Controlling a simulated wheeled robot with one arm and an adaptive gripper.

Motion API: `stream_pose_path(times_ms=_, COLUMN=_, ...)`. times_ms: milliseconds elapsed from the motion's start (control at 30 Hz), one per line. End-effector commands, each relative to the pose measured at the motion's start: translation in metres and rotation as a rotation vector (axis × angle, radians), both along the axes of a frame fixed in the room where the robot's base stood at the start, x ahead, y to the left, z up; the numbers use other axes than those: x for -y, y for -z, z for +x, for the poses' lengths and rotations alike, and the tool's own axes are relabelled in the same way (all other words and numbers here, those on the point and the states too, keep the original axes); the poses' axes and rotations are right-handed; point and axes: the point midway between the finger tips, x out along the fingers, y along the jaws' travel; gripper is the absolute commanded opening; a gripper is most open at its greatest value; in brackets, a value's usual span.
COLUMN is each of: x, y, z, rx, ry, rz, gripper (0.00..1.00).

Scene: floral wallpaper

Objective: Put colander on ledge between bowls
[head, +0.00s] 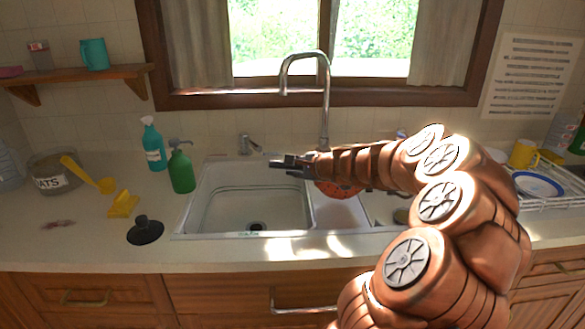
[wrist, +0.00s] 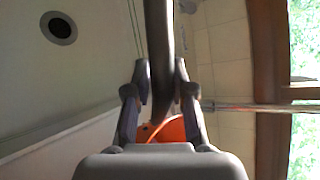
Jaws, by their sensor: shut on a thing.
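An orange-red colander (head: 340,188) with dark holes shows just below my wrist in the head view, over the sink near the middle; my arm hides much of it. My gripper (head: 283,163) is above the left sink bowl (head: 235,205). In the wrist view its fingers (wrist: 160,95) are shut around a dark, narrow part, with the orange colander (wrist: 172,130) behind it. The ledge (head: 309,207) is the pale strip between the left bowl and the right bowl (head: 338,215). My arm covers part of the right side.
The faucet (head: 326,100) rises behind my gripper, close to my forearm. A green soap bottle (head: 181,170) and a teal bottle (head: 153,145) stand left of the sink. A dish rack (head: 550,195) is at the right.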

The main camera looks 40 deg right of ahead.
Motion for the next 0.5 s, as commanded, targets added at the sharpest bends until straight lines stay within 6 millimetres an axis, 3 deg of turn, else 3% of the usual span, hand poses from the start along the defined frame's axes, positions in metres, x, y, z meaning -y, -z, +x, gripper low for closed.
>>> stream_pose_path(times_ms=500, x=0.035, y=0.004, z=0.052, rx=0.001, ry=-0.001, rz=-0.003, gripper=0.0)
